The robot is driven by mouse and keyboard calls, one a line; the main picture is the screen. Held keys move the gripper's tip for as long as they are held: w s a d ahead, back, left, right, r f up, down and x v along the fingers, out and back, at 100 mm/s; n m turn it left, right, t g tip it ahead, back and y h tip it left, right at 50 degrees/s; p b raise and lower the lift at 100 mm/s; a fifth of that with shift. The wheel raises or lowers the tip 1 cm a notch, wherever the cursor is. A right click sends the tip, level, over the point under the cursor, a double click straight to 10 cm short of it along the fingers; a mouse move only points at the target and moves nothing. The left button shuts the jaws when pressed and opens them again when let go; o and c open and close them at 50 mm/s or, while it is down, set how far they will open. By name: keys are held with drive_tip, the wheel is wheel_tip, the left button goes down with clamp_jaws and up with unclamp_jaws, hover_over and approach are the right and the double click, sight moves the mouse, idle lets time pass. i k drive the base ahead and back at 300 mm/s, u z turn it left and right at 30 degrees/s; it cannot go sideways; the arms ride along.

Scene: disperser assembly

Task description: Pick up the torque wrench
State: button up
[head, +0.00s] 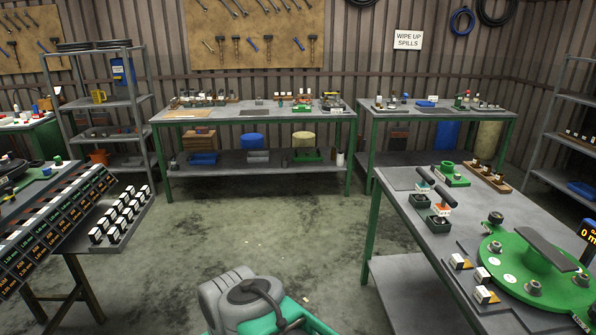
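I cannot pick out a torque wrench with certainty. Part of my own grey and teal arm shows at the bottom middle, apart from the benches. My gripper is not in view.
A green round fixture (508,279) with a dark bar fills the right bench's front. Small labelled boxes (483,295) sit beside it. A left stand (85,225) holds several boxes. Two benches (240,113) (400,115) stand at the back. The middle floor (270,225) is clear.

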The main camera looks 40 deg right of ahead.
sight(441, 210)
drive_tip(key=z, duration=0.15)
drive_tip(key=i, duration=1.55)
drive_tip(key=z, duration=1.45)
drive_tip(key=i, duration=0.9)
drive_tip(key=z, duration=1.3)
drive_tip(key=i, duration=0.75)
drive_tip(key=z, duration=0.1)
